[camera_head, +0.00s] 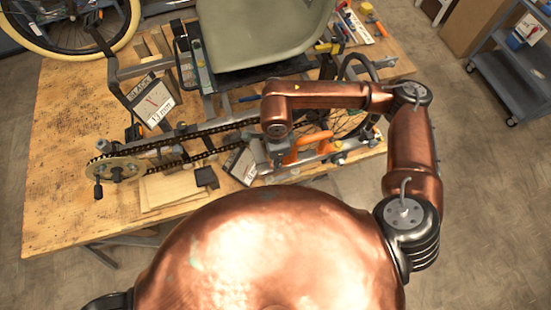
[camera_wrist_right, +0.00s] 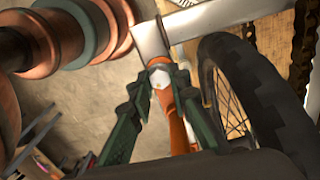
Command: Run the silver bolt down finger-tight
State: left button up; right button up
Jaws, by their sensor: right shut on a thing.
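The silver bolt (camera_wrist_right: 160,74) shows its bright head between the fingertips of my right gripper (camera_wrist_right: 161,82) in the right wrist view. The green fingers stand on either side of the head, and the gripper is shut on it. The bolt sits at the end of a silver frame tube (camera_wrist_right: 205,18); its shank is hidden, so its depth cannot be told. In the head view, my right arm reaches over the trike frame (camera_head: 180,138), and the bolt cannot be made out there. My left gripper is not in view.
An orange part (camera_wrist_right: 180,128) lies behind the fingers, with a black tyre (camera_wrist_right: 262,105) close on the right. The wooden table (camera_head: 60,125) carries the trike, its seat (camera_head: 262,35), the chainring (camera_head: 115,170) and several tools. Bare table lies at the far left.

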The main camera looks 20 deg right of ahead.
jog(key=m, duration=0.5)
jog(key=shift+m, duration=0.4)
jog(key=m, duration=0.5)
jog(key=o, duration=0.6)
jog(key=shift+o, duration=0.2)
jog(key=n, duration=1.1)
jog(key=shift+n, duration=0.3)
jog(key=shift+c, duration=0.6)
